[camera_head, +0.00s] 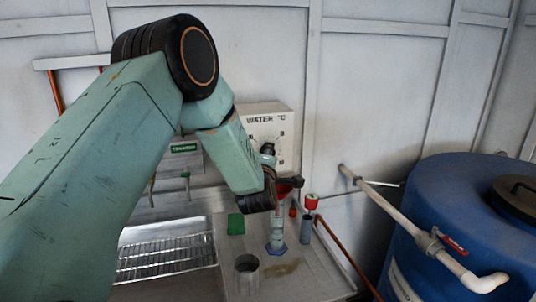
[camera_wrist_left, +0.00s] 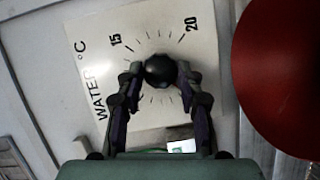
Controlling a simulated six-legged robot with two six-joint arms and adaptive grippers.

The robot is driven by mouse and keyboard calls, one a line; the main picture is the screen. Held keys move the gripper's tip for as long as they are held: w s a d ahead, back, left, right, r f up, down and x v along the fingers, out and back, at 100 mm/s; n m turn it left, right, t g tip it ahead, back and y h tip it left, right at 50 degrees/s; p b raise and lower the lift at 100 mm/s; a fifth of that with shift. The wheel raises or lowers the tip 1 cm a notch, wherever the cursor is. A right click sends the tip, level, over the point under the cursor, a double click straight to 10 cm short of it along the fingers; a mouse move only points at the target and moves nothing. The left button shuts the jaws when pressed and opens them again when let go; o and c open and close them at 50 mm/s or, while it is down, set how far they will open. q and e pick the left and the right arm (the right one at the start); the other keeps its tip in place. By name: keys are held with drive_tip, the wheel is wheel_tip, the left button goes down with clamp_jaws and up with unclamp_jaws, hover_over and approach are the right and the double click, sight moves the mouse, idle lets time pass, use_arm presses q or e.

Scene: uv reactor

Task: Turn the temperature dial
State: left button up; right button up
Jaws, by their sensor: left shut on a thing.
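The temperature dial is a black round knob (camera_wrist_left: 160,69) on a white plate (camera_wrist_left: 100,60) marked "WATER °C", with tick marks and the numbers 15 and 20. In the left wrist view my left gripper (camera_wrist_left: 160,84) has one finger on each side of the knob, shut on it. In the head view the plate (camera_head: 263,121) is on the back wall, and my left arm covers part of it. There, my left gripper (camera_head: 268,158) is small and dark at the plate's lower part, and the knob is hard to tell from the fingers. My right gripper is not in view.
A large red round thing (camera_wrist_left: 280,75) is close at the right of the left wrist view. Below the plate stand a metal cup (camera_head: 247,274), a green block (camera_head: 236,224) and a wire rack (camera_head: 166,256). A blue barrel (camera_head: 460,230) and pipe are at right.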

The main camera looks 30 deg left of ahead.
use_arm(q)
drive_tip(key=shift+w+r+m+g+y+p, duration=0.1)
drive_tip(key=shift+r+m+g+y+p, duration=0.1)
drive_tip(key=shift+m+g+p, duration=0.7)
drive_tip(key=shift+w+r+m+g+y+p, duration=0.1)
drive_tip(key=shift+r+m+g+p, duration=0.15)
drive_tip(key=shift+m+p, duration=1.1)
drive_tip(key=shift+w+r+m+g+y+p, duration=0.15)
drive_tip(key=shift+m+g+p, duration=0.5)
drive_tip(key=shift+m+p, duration=0.5)
drive_tip(key=o, duration=1.2)
drive_tip(key=shift+s+a+f, duration=0.1)
drive_tip(key=shift+f, duration=0.1)
